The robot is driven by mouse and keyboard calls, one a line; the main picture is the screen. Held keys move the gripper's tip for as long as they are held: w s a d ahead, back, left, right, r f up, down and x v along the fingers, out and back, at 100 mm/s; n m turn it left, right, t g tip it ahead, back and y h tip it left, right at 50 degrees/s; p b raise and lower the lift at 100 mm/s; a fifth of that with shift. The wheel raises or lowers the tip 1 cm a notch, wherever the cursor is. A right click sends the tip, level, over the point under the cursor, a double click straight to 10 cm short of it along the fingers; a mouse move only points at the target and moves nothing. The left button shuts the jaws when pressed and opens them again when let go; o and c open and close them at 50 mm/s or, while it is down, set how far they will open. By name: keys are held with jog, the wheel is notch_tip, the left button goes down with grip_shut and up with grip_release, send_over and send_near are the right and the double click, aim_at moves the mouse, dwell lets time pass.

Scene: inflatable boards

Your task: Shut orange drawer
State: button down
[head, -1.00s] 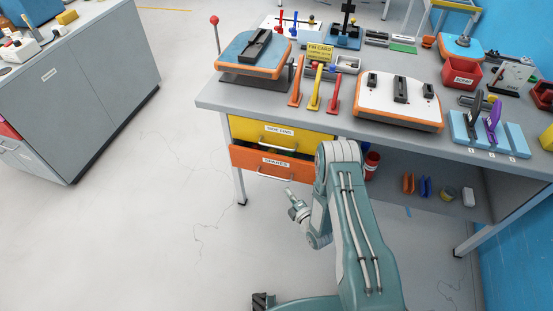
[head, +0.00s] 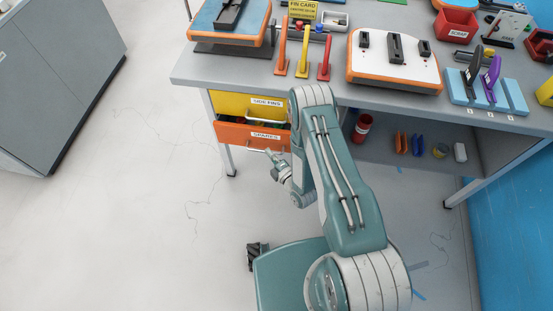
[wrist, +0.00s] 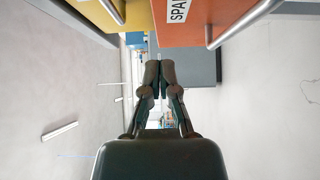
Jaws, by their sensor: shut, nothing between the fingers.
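The orange drawer (head: 240,133), labelled SPARES, stands pulled out under the bench, with its open top showing behind the front. In the wrist view its front (wrist: 190,32) fills the upper right, with the label and a metal handle (wrist: 235,25). My gripper (wrist: 158,68) is shut and empty, in front of the drawers and apart from the orange front.
A yellow drawer (head: 230,103) labelled SIDE FINS sits directly above. The bench top (head: 205,67) carries boards, fins and bins. A lower shelf (head: 385,170) holds a red container and small items. A grey cabinet (head: 50,80) stands left; the floor between is clear.

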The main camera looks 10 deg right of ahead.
aim_at(267, 133)
jog(key=w, duration=0.5)
jog(key=shift+w+a, duration=0.3)
jog(key=shift+a, duration=0.1)
jog(key=shift+w+d, duration=0.3)
jog(key=shift+w, duration=0.25)
jog(key=shift+w+d, duration=0.2)
jog(key=shift+w, duration=0.45)
jog(key=shift+w+d, duration=0.15)
jog(key=shift+w, duration=0.5)
jog(key=shift+s+a, duration=0.1)
jog(key=shift+s, duration=0.05)
